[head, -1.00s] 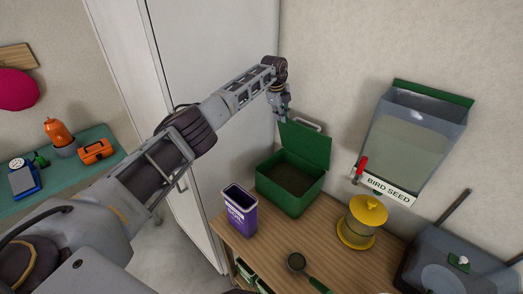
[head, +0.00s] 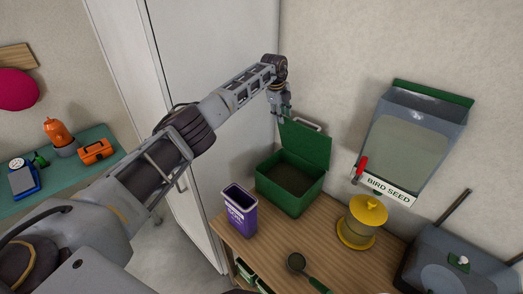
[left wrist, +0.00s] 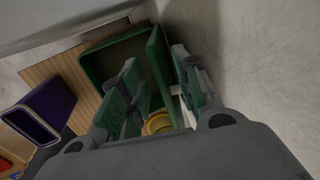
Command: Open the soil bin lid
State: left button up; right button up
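The green soil bin (head: 290,196) stands on the wooden table against the wall. Its lid (head: 306,146) stands up at the back, with a light handle (head: 307,125) at its top edge, and the dark inside shows. My left gripper (head: 284,116) is at the lid's upper left corner. In the left wrist view, its green-padded fingers (left wrist: 165,88) are apart, with the upright lid (left wrist: 158,62) showing between them. I cannot tell whether a finger touches the lid. My right gripper is not in view.
A purple container (head: 240,212) stands left of the bin and a yellow feeder (head: 362,222) right of it. A scoop (head: 302,268) lies in front. A bird seed dispenser (head: 412,142) hangs on the wall. A white cabinet (head: 215,60) rises at the left.

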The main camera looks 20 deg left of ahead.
pick_arm(q)
jog(key=v, duration=0.6)
jog(key=shift+r, duration=0.2)
dwell(0.4)
jog(key=shift+s+a+f, duration=0.1)
jog(key=shift+s, duration=0.1)
dwell(0.4)
